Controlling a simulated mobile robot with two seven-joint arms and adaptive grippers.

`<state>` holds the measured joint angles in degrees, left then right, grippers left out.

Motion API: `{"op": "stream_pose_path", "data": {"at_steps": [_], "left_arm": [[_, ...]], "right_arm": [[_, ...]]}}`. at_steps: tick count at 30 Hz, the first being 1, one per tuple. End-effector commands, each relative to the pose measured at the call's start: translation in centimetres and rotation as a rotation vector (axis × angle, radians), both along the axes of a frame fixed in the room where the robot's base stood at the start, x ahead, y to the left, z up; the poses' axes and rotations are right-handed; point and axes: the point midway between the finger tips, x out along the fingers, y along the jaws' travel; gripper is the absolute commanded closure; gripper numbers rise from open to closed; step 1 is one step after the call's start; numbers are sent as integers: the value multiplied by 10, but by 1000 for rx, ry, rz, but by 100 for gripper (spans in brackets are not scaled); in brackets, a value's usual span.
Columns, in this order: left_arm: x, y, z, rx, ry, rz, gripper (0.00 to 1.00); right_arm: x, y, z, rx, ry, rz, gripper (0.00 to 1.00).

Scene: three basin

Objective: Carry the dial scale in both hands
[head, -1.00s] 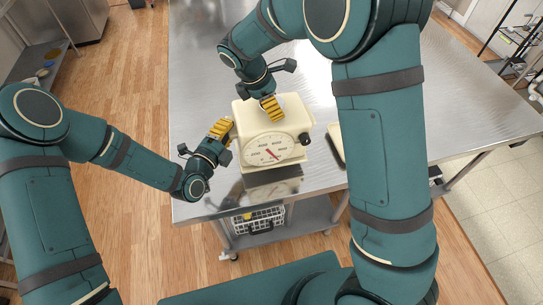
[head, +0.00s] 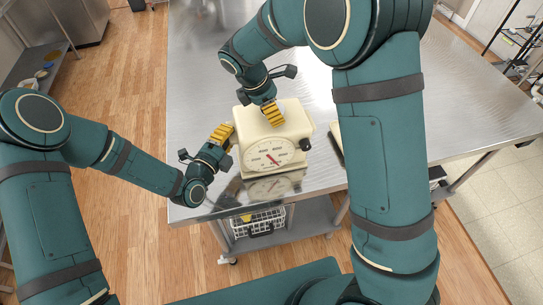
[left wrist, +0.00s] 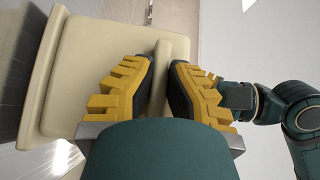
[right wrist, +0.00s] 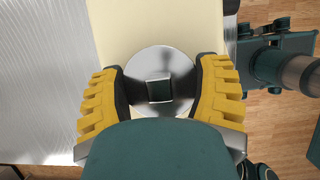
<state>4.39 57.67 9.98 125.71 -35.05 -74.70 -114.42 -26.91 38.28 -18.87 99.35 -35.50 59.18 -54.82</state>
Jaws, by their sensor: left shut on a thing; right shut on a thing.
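The cream dial scale (head: 292,122), with a round white dial and red needle on its front, is at the near edge of the steel table. Its reflection shows in the tabletop below it; I cannot tell how far it is off the table. My left gripper (head: 230,134) is shut on its left side; the left wrist view shows the yellow fingers about a narrow cream ridge (left wrist: 160,75). My right gripper (head: 272,114) is shut on its top; the right wrist view shows the fingers on either side of a round metal disc (right wrist: 160,60). A dark knob (head: 305,144) is on its right side.
The steel table (head: 205,90) is mostly clear behind and left of the scale. A pale object (head: 336,138) lies to the right, partly hidden by my right arm. A wire basket (head: 258,222) sits on the shelf below. Wooden floor lies left and in front.

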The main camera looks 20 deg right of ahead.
Motion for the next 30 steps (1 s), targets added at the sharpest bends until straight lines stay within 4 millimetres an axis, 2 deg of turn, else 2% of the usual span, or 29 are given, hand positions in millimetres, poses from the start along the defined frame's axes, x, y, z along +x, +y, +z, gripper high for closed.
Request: {"op": "stream_pose_path", "data": {"at_steps": [1, 2, 3, 13, 17, 30], "left_arm": [[0, 1, -3, 2, 4, 2, 79], [0, 1, -2, 2, 4, 2, 68], [0, 1, -2, 2, 2, 2, 66], [-1, 1, 0, 1, 1, 0, 66], [-8, 7, 0, 0, 0, 0, 66], [-71, 61, -1, 2, 4, 3, 66]], "right_arm": [[0, -1, -1, -1, -1, -1, 24], [0, -1, 0, -1, -1, -1, 13], [0, -1, 0, -1, -1, -1, 1], [0, 0, 0, 0, 0, 0, 1], [0, 0, 0, 0, 0, 0, 1], [0, 0, 0, 0, 0, 0, 1]]}}
